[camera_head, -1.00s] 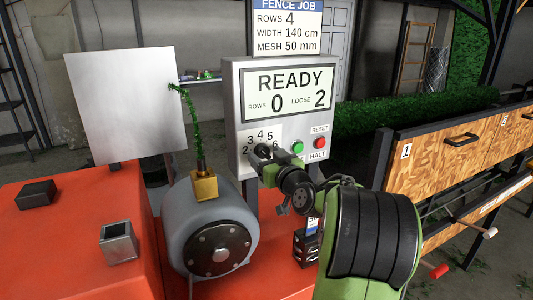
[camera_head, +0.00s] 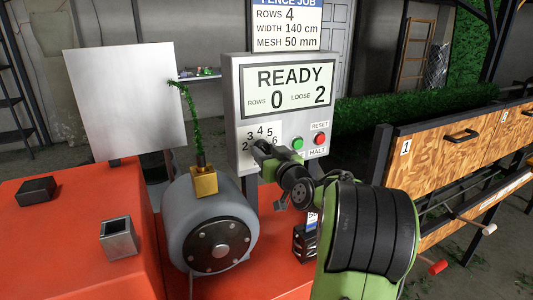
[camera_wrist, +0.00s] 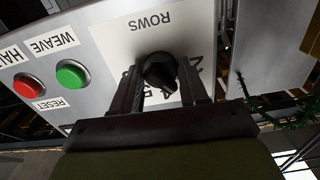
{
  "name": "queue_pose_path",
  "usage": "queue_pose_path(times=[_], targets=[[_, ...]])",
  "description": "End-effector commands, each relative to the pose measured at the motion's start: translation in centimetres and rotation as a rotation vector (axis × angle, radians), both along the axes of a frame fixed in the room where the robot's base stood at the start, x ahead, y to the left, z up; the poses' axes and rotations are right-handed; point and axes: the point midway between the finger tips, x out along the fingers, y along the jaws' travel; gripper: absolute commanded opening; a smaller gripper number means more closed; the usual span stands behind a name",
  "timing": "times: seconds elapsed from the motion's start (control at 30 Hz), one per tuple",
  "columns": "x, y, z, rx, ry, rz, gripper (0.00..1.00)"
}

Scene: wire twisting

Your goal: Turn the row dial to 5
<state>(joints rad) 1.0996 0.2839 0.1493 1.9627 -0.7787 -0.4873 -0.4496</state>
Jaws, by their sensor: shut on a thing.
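The row dial (camera_wrist: 158,72) is a black knob on a white label marked ROWS, on the grey control panel (camera_head: 232,135). In the head view the numbers 2 to 6 show around it, and my gripper hides most of the knob. My gripper (camera_head: 262,150) is at the dial; in the wrist view its two dark fingers (camera_wrist: 160,88) lie on both sides of the knob, shut on it. The knob's pointer setting is hard to read. The screen (camera_head: 288,86) says READY, ROWS 0, LOOSE 2.
A green button (camera_head: 297,143) and a red button (camera_head: 320,138) sit right of the dial. A job sign (camera_head: 287,22) above reads ROWS 4. A grey motor (camera_head: 210,225) with a brass block (camera_head: 204,182) stands left of my arm on the red machine base (camera_head: 85,250).

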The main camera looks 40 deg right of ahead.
Motion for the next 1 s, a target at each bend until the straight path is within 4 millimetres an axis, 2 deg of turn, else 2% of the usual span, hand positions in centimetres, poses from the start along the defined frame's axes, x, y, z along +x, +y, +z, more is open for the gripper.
queue_pose_path(times=[0.27,1.0], targets=[[0.03,0.09,0.01,0.184,-0.054,0.001,0.13],[0.05,0.16,0.21,0.858,-0.251,-0.001,0.13]])
